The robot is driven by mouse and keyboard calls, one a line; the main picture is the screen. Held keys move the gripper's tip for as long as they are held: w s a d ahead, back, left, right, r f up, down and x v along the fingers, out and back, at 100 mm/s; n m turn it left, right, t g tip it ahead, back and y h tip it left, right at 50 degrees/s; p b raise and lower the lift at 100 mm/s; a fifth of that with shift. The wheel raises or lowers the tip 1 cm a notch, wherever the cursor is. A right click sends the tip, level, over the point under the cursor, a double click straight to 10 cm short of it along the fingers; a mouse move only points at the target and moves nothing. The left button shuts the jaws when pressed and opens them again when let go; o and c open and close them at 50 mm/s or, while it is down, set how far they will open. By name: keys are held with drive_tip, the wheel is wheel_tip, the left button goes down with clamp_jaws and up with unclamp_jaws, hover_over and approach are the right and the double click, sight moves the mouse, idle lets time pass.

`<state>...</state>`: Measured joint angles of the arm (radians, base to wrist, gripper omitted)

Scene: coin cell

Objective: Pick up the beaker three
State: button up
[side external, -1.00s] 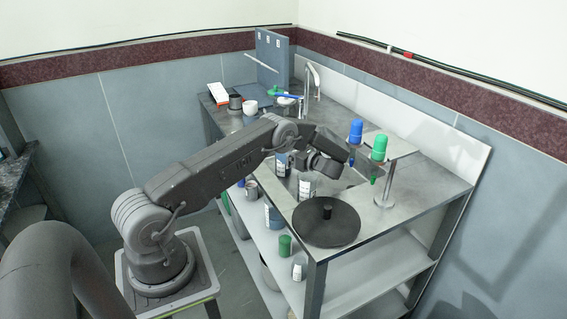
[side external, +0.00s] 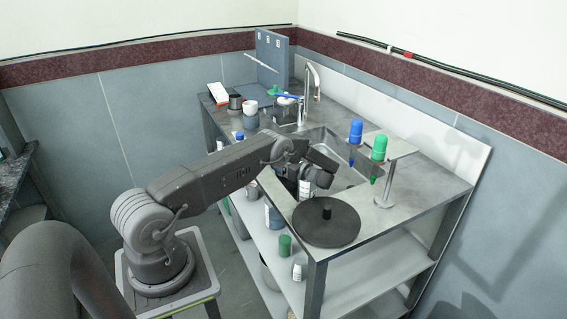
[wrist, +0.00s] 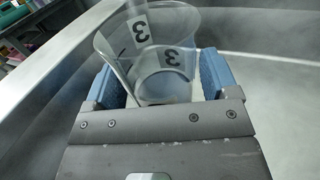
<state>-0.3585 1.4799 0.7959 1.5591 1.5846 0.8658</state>
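Beaker three (wrist: 150,60) is clear and marked with a black 3 on white labels. In the wrist view it stands upright between the two blue-padded fingers of my gripper (wrist: 165,82). One finger is on each side, and the fingers are apart, close to the beaker wall. A narrow gap seems to show on the left; contact on the right is unclear. I cannot clearly make out the beaker there, as my arm hides that area.
The sink (side external: 335,148) with its tap (side external: 312,85) lies behind my gripper. A round dark plate (side external: 325,228) is at the front right. A stand (side external: 384,190) holds blue and green-capped items.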

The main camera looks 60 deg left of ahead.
drive_tip(key=c, duration=0.7)
drive_tip(key=shift+c, duration=0.6)
drive_tip(key=shift+r, duration=0.15)
